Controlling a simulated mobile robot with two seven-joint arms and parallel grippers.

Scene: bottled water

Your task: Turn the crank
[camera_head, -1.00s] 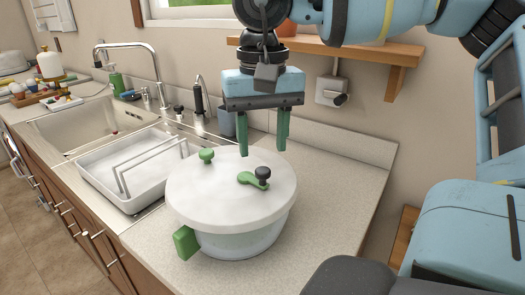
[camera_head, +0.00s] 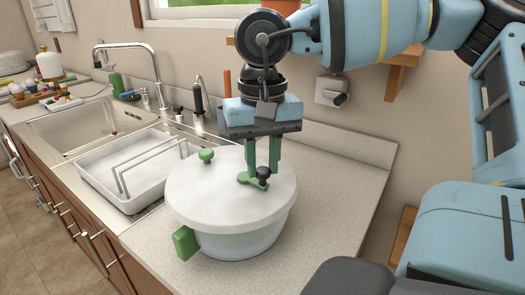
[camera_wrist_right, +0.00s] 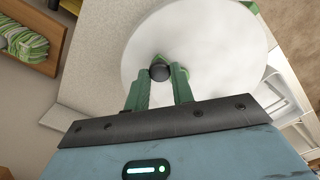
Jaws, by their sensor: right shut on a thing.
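A white round pot (camera_head: 240,242) with a white lid (camera_head: 215,190) stands on the counter. A green crank (camera_head: 250,180) with a dark knob (camera_head: 263,173) is on top of the lid. The lid and the dark knob (camera_wrist_right: 159,72) also show in the right wrist view. My right gripper (camera_head: 262,178) points down at the crank, and its green fingers are shut on the knob, one on each side. The fingers hide part of the crank arm. My left gripper is not in view.
A green handle (camera_head: 185,243) sticks out of the pot's front, and a small green knob (camera_head: 206,155) sits on the lid. A white dish tray (camera_head: 110,190) and a sink (camera_head: 85,125) lie to the left. The counter (camera_head: 330,190) right of the pot is clear.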

